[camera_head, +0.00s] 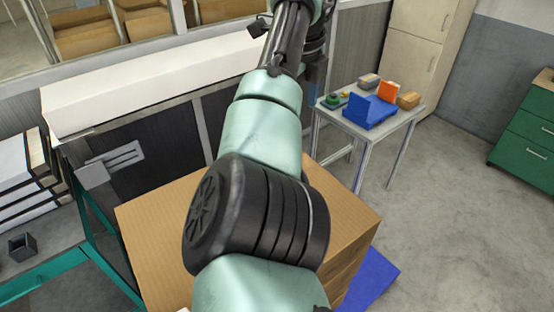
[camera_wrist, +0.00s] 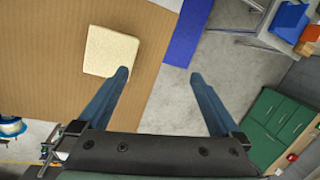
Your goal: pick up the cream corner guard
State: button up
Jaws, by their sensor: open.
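A cream, flat, square-looking piece (camera_wrist: 110,52), which I take to be the corner guard, lies on the brown cardboard surface in the wrist view. Only its face shows, so its full shape cannot be told. My gripper (camera_wrist: 159,75) is open, with nothing between its two blue fingers. The cream piece is to the left of the gap, with its lower right corner close to the left fingertip. I cannot tell if they touch. In the head view my arm covers much of the box, and my gripper is not visible.
A cardboard box (camera_head: 150,232) stands below my arm, with a blue panel (camera_head: 372,282) beside it. A small table (camera_head: 350,127) at the back holds a blue holder (camera_head: 368,112) and several small items. Green drawers (camera_head: 528,130) stand at right. Open floor (camera_head: 440,210) lies between.

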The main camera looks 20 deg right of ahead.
jog(key=s+a+r+m+g+y, duration=0.1)
jog(key=s+a+r+m+g, duration=0.1)
jog(key=a+r+m, duration=0.3)
jog(key=f, duration=0.2)
jog(key=f+n, duration=0.1)
jog(key=f, duration=0.2)
jog(key=a+f+n, duration=0.1)
jog(key=f, duration=0.2)
jog(key=shift+s, duration=0.25)
jog(key=shift+s+f+p, duration=0.1)
jog(key=shift+f+p, duration=1.9)
jog(key=shift+f, duration=0.8)
jog(key=c, duration=1)
jog(key=shift+r, duration=0.1)
